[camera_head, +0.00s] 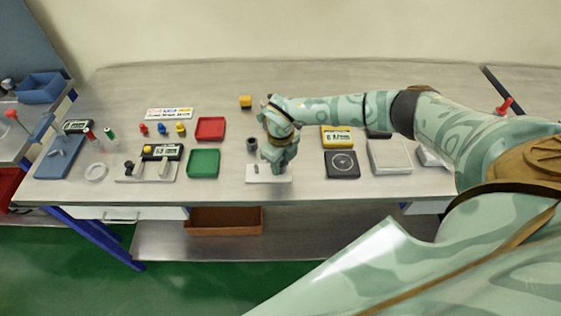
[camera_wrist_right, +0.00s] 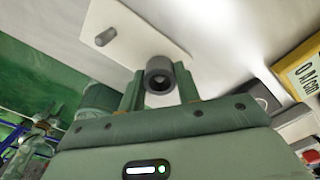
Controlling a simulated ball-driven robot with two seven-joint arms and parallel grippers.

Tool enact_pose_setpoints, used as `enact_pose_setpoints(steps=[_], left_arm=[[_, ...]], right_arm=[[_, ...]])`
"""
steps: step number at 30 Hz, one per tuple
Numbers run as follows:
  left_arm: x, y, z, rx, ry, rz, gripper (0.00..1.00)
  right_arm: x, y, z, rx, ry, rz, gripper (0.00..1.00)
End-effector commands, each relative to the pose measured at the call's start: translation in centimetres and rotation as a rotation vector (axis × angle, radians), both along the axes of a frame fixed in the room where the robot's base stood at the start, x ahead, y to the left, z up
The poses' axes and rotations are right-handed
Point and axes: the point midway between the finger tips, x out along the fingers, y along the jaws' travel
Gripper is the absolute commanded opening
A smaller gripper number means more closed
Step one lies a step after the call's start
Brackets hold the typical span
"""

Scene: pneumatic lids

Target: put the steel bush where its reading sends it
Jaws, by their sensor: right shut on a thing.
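My right gripper (camera_head: 278,165) is over the front of the table, above the right part of a white plate (camera_head: 262,179) with an upright peg. In the right wrist view, its two fingers (camera_wrist_right: 160,87) are shut on the steel bush (camera_wrist_right: 159,75), a dark grey ring with a round hole. The white plate with its peg (camera_wrist_right: 105,37) lies beyond the bush there; I cannot tell whether they touch. In the head view the gripper hides the bush. A yellow gauge (camera_head: 337,137) has a lit display, too small to read surely. My left gripper is out of view.
A red tray (camera_head: 210,128) and a green tray (camera_head: 203,163) lie left of the gripper. A dark cylinder (camera_head: 252,144) stands close behind the plate. A black scale-like pad (camera_head: 342,163) and a grey box (camera_head: 390,156) are to the right.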

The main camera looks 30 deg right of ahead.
Motion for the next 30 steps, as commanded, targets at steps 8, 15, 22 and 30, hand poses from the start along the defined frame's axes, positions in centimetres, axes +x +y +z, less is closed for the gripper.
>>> enact_pose_setpoints(steps=[8, 15, 22, 30], left_arm=[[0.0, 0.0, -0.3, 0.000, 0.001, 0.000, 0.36], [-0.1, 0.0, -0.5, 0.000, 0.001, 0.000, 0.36], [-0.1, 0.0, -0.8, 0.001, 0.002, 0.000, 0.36], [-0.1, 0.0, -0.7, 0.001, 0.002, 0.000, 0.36]], right_arm=[[0.0, 0.0, -0.5, 0.000, 0.000, 0.000, 0.02], [0.0, 0.0, -0.8, 0.000, 0.000, 0.000, 0.02], [0.0, 0.0, -1.2, 0.000, -0.001, 0.000, 0.02], [0.0, 0.0, -1.1, 0.000, -0.001, 0.001, 0.57]])
